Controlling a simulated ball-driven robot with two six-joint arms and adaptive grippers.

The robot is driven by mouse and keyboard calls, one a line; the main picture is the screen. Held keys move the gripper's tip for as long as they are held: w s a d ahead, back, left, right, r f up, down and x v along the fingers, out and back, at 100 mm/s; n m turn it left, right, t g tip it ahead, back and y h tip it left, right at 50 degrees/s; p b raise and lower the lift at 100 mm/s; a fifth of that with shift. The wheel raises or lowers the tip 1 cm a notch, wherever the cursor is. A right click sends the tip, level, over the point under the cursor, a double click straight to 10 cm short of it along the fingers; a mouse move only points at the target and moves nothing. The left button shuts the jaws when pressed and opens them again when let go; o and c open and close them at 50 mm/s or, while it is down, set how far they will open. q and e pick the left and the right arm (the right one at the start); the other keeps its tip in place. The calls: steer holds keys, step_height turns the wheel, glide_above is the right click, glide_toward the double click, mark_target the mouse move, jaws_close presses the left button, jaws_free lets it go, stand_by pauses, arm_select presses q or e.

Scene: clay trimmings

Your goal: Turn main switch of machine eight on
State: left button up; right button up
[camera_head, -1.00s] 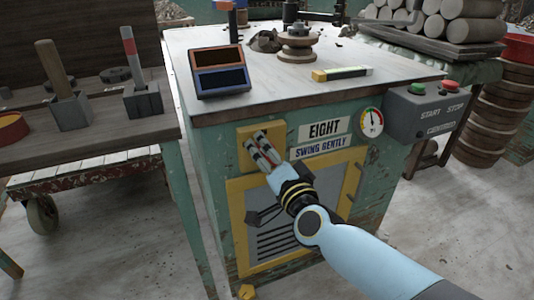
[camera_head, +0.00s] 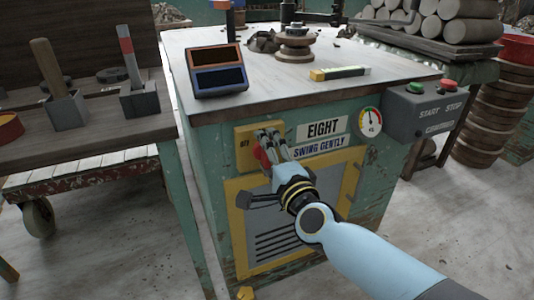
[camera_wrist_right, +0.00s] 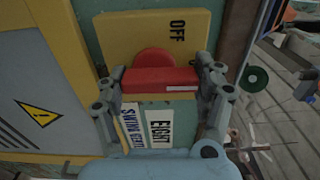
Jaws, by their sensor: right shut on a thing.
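Machine eight (camera_head: 200,170) is a green cabinet with an EIGHT sign (camera_head: 323,129) on its front. Its main switch has a yellow plate (camera_head: 246,131) lettered OFF at the left and a red handle (camera_head: 261,156). The wrist view shows the red handle (camera_wrist_right: 160,80) in front of the yellow plate (camera_wrist_right: 135,30), with the OFF lettering (camera_wrist_right: 177,25) beside it. My right gripper (camera_head: 268,143) is shut on the red handle, with one finger at each end in the wrist view (camera_wrist_right: 164,85). My left gripper is not in view.
A grey START/STOP box (camera_head: 425,110) hangs at the cabinet's right corner, near a gauge (camera_head: 370,122). A yellow-framed louvred panel (camera_head: 275,240) lies below the switch. A two-window display (camera_head: 217,72) stands on top. A wooden bench (camera_head: 95,115) is at the left.

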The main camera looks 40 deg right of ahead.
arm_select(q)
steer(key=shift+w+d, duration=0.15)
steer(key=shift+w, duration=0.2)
arm_select(e)
steer(key=o, duration=1.2)
steer(key=shift+c, duration=0.2)
steer(key=shift+s+a+f, duration=0.1)
steer(key=shift+s, duration=0.25)
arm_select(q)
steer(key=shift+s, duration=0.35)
arm_select(e)
steer(key=v, duration=1.1)
steer(key=shift+s, duration=0.15)
